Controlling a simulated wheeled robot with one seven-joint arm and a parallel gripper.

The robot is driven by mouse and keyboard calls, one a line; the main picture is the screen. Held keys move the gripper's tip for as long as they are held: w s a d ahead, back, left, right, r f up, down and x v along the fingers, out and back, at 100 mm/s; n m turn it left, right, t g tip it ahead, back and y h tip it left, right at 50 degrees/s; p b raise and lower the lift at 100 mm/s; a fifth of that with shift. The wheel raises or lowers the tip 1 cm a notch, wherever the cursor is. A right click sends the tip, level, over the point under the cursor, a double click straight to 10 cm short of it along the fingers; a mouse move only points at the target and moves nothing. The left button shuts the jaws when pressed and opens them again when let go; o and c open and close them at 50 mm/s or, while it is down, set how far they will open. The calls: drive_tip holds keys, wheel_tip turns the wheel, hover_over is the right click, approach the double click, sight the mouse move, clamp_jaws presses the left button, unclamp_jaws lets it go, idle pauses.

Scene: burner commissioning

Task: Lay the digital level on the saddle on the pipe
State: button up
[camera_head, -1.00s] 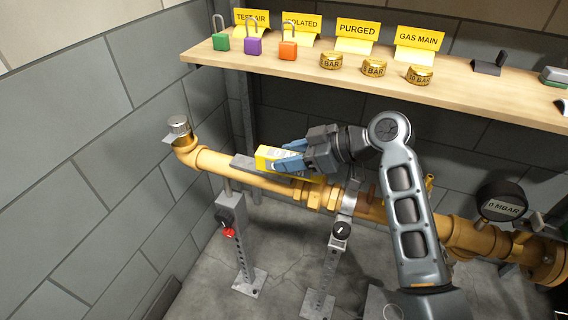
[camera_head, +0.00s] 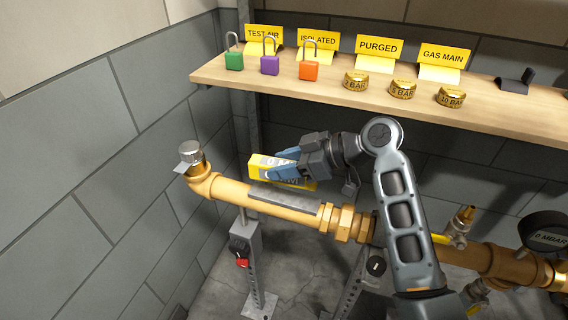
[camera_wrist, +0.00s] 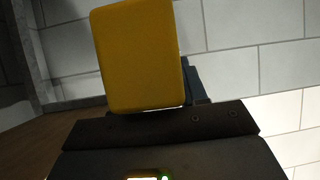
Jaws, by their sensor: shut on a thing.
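The yellow digital level (camera_head: 257,168) is held in my gripper (camera_head: 287,168), with its blue fingers shut on it. In the head view it appears just above and behind the grey saddle (camera_head: 285,203), a long flat strip on the yellow pipe (camera_head: 226,190). A gap shows between level and saddle, and the saddle's top looks bare. In the wrist view the level's yellow body (camera_wrist: 140,55) fills the upper middle. The level's far right part is partly hidden behind the fingers.
A wooden shelf (camera_head: 330,92) with padlocks, yellow signs and brass weights runs above the arm. A silver-capped pipe end (camera_head: 190,153) stands at left. A support post (camera_head: 250,260) holds the pipe. A gauge (camera_head: 545,235) is at right. Grey walls close in at left and behind.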

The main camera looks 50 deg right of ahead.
sight(285, 182)
drive_tip(key=shift+f, duration=0.1)
drive_tip(key=shift+f+b, duration=2.05)
drive_tip(key=shift+f, duration=0.45)
drive_tip(key=o, duration=1.2)
drive_tip(key=shift+o, duration=0.2)
drive_tip(key=shift+s, duration=0.15)
drive_tip(key=v, duration=0.7)
drive_tip(key=shift+s+d+r, duration=0.15)
drive_tip(key=shift+s+d, duration=0.05)
drive_tip(key=shift+s, duration=0.05)
